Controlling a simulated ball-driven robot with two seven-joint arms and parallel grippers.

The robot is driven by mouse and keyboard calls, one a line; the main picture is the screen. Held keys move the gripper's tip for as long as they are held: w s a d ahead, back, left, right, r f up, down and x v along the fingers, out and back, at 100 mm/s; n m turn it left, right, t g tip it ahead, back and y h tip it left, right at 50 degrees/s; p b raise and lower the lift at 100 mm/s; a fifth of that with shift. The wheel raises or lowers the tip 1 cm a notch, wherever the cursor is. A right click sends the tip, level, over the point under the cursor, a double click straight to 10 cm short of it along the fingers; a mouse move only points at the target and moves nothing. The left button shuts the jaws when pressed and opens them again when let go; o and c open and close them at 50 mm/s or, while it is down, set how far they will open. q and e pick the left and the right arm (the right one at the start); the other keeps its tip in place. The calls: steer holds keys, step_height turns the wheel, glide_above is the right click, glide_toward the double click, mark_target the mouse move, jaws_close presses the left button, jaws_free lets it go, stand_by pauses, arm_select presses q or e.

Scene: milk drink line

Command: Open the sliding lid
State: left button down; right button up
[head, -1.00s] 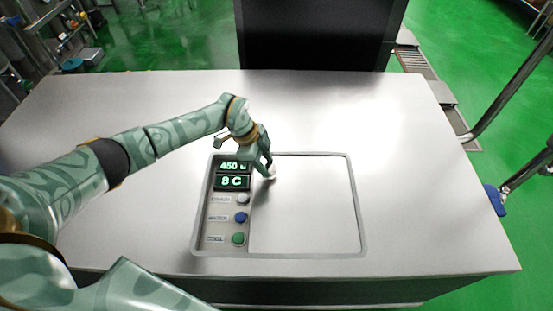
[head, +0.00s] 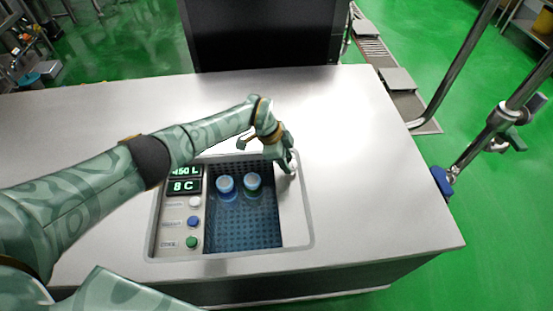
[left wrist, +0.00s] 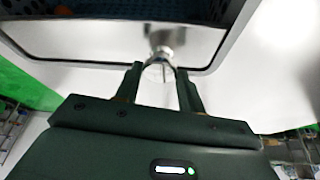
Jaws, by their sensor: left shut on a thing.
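The sliding lid (head: 293,215) is a pale metal panel in the counter's framed opening, now at the right side of the frame. Left of it the well (head: 240,225) is uncovered and shows a dark blue perforated floor. My left gripper (head: 290,168) is at the lid's far end, shut on the lid's round knob. In the left wrist view the knob (left wrist: 160,70) sits between the two fingertips, with the lid (left wrist: 110,40) behind it. My right gripper is not in view.
Two bottles with blue bodies and pale caps, one here (head: 225,184) and one here (head: 252,181), stand in the well. A control panel (head: 180,215) with displays and buttons lies left of the well. The steel counter (head: 370,170) is clear to the right.

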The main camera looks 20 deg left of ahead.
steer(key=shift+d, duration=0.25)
arm_select(q)
steer(key=c, duration=0.9)
jaws_free()
steer(key=shift+o, duration=0.2)
steer(key=p+v, duration=0.7)
steer(key=v, duration=0.9)
steer(key=shift+r, duration=0.15)
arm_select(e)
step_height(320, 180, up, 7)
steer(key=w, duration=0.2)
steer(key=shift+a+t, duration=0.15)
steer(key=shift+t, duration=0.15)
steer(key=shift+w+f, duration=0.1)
